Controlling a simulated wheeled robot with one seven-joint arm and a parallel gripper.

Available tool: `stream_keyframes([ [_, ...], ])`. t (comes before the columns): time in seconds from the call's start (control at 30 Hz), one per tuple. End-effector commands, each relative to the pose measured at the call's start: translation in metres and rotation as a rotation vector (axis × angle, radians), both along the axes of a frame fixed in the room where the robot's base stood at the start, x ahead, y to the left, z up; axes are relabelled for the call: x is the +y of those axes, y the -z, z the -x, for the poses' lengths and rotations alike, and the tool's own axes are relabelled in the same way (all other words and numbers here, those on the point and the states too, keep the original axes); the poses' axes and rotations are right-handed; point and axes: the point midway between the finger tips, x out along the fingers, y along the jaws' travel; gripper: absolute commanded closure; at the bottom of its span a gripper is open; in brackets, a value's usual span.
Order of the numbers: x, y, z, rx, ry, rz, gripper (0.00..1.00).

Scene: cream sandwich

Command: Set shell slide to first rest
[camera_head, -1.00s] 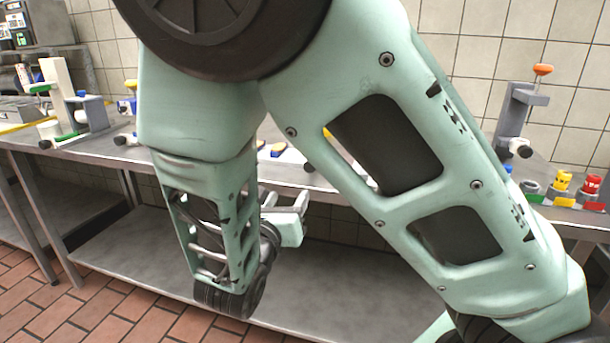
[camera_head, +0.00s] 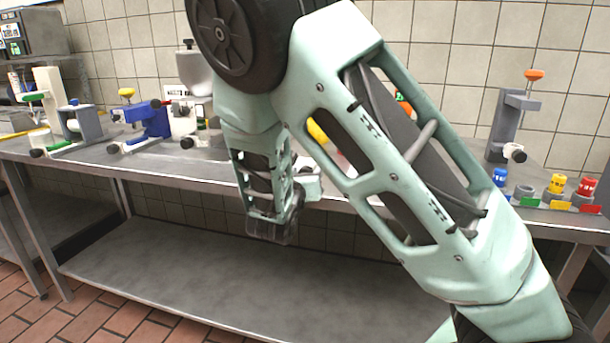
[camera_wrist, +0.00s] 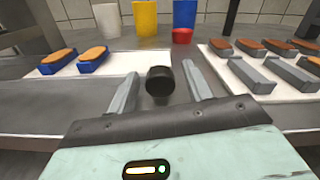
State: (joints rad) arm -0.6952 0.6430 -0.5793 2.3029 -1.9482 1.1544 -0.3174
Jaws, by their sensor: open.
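My gripper (camera_wrist: 160,88) is open in the wrist view, its two grey fingers apart. A round black knob (camera_wrist: 160,80) shows between the fingers; I cannot tell whether it touches them or what it is fixed to. To the left, blue holders (camera_wrist: 93,63) carry brown shell-like pieces (camera_wrist: 94,53) on a white board. To the right, a white board (camera_wrist: 214,68) bears several grey holders (camera_wrist: 250,76), some with brown pieces behind them. Which part is the shell slide is not clear. In the head view my arm hides the table's middle, and my fingertips cannot be made out.
White (camera_wrist: 108,20), yellow (camera_wrist: 145,18) and blue (camera_wrist: 184,14) containers stand at the back in the wrist view. In the head view, a blue device (camera_head: 148,120) stands on the left of the metal table (camera_head: 110,158), and a grey stand (camera_head: 508,125) on the right.

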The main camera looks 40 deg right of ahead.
Motion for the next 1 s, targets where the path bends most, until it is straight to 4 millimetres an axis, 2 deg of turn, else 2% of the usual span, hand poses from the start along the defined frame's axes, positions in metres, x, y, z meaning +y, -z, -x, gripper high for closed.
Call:
stream_keyframes([
  [0.27,-0.002,0.0,-0.001,0.0,0.001,0.0,0.5],
  [0.3,-0.002,0.0,-0.001,0.0,0.001,0.0,0.52],
  [0.47,-0.002,0.0,-0.001,0.0,0.001,0.0,0.97],
  [0.5,-0.002,0.0,-0.001,0.0,0.001,0.0,1.0],
  [0.67,0.002,-0.002,-0.006,0.0,0.0,0.003,1.0],
  [0.77,0.014,-0.005,-0.022,-0.002,-0.002,0.004,1.0],
  [1.0,0.054,-0.006,-0.073,-0.003,-0.002,0.005,1.0],
])
